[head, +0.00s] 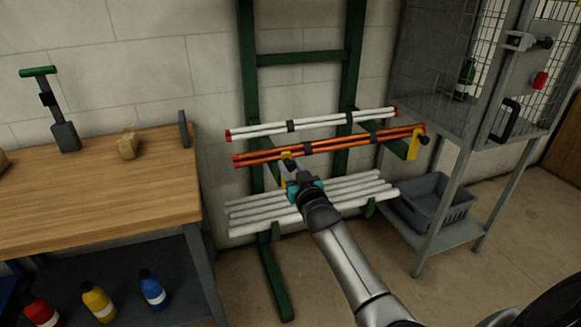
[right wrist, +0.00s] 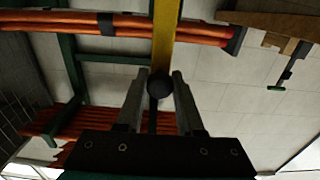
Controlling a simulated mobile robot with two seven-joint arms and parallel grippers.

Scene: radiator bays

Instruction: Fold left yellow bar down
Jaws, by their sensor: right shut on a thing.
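The left yellow bar (head: 287,156) is at the left part of the green rack, in front of the orange tubes (head: 262,155); my gripper hides much of it. In the right wrist view the yellow bar (right wrist: 164,38) ends in a round black knob (right wrist: 160,86). My right gripper (head: 294,170) is at this bar, and its fingers (right wrist: 159,95) stand on both sides of the knob, shut on it. The right yellow bar (head: 413,145) sticks out at the orange tubes' right end, with a black knob. My left gripper is not in view.
White tubes (head: 265,130) lie above the orange ones, and more white tubes (head: 340,196) lie below. A wooden bench (head: 95,205) stands left. A mesh cage (head: 430,70) with a grey crate (head: 436,203) below stands right. Floor shows between bench and rack.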

